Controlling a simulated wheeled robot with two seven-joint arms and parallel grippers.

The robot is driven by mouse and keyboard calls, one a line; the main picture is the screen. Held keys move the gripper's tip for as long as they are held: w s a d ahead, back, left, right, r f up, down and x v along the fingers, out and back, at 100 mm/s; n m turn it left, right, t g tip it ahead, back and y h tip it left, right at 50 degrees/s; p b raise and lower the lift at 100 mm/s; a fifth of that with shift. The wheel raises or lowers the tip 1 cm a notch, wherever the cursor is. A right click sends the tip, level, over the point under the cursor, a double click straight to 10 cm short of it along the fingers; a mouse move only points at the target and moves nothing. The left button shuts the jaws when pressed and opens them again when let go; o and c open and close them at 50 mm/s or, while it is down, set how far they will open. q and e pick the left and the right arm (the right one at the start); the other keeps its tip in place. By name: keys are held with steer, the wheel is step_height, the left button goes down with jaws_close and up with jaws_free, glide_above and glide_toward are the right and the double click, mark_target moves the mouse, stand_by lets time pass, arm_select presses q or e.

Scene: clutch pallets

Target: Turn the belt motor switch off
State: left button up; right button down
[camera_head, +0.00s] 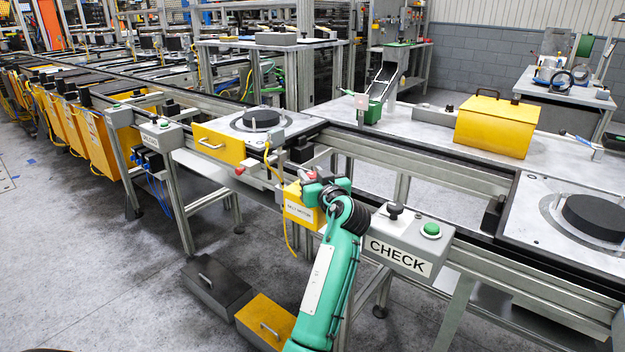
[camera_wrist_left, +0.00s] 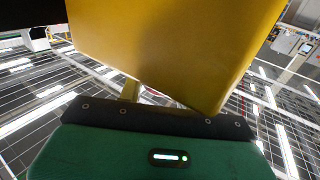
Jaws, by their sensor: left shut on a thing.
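The yellow belt motor box (camera_head: 299,213), with a white label, hangs at the front edge of the conveyor line in the head view. Its switch (camera_head: 309,176), of which a bit of red shows, is at the top of the box, largely covered by my gripper. My left gripper (camera_head: 318,183) reaches it from the front right and is shut on it. In the left wrist view a large yellow surface (camera_wrist_left: 175,45) fills the upper middle, close to my green gripper body; the fingertips are mostly hidden there. My right gripper is not in view.
A grey CHECK box (camera_head: 399,258) with a green button and a black knob sits to the right of my arm. A dark crate (camera_head: 216,287) and a yellow crate (camera_head: 267,322) lie on the floor below. Open floor lies to the left.

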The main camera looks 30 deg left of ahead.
arm_select(q)
steer(key=shift+r, duration=0.15)
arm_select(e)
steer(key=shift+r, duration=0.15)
arm_select(q)
steer(key=o, duration=0.9)
steer(key=shift+o, duration=0.2)
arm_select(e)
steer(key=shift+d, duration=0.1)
